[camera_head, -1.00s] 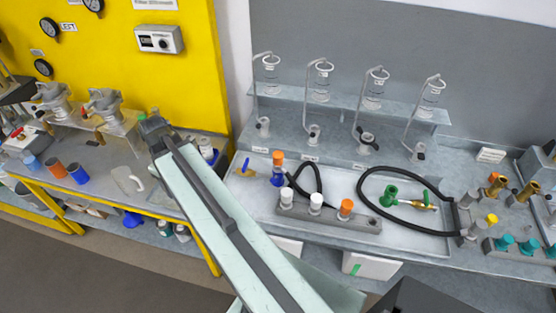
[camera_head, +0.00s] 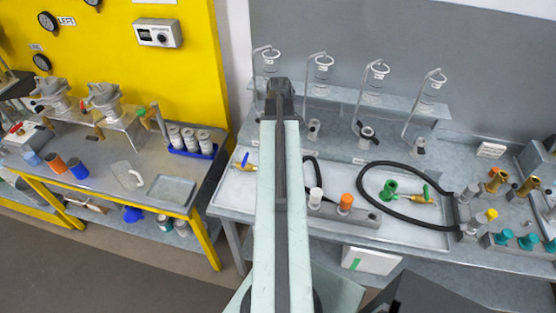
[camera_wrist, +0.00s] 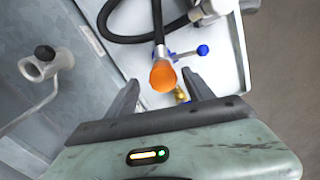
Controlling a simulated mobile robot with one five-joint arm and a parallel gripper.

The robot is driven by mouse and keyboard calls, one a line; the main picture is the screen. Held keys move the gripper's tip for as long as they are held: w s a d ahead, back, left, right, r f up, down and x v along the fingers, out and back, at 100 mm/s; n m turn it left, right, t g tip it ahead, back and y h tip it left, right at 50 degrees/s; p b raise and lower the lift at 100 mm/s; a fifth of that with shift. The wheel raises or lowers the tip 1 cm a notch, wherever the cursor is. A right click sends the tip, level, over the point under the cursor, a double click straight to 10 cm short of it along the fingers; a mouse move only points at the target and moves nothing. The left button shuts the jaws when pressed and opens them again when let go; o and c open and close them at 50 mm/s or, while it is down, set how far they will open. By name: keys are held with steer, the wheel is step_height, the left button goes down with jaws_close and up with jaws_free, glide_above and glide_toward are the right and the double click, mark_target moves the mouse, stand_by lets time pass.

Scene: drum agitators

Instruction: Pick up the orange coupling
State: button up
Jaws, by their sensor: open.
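An orange coupling (camera_wrist: 163,76) shows in the wrist view at the end of a short black hose (camera_wrist: 130,38). It appears between the open fingers of my gripper (camera_wrist: 161,84), with visible space on both sides. Nothing is in the fingers' grasp, and the depth gap is unclear. A blue-handled valve (camera_wrist: 202,50) sits beside it. In the head view my arm hides this coupling, and my gripper (camera_head: 280,88) is at the arm's far end. Another orange-topped piece (camera_head: 346,203) stands in the grey block (camera_head: 365,219) right of my arm.
A white-topped piece (camera_head: 316,196) stands in the same block. A black hose loop (camera_head: 362,180) and a green fitting (camera_head: 390,188) lie to the right. Glass cylinders on stands (camera_head: 374,95) line the back. A yellow-framed bench (camera_head: 205,235) stands at left.

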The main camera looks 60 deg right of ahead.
steer(key=f+b, duration=0.5)
steer(key=shift+w+a+f, duration=0.15)
steer(key=shift+a, duration=0.05)
jaws_close()
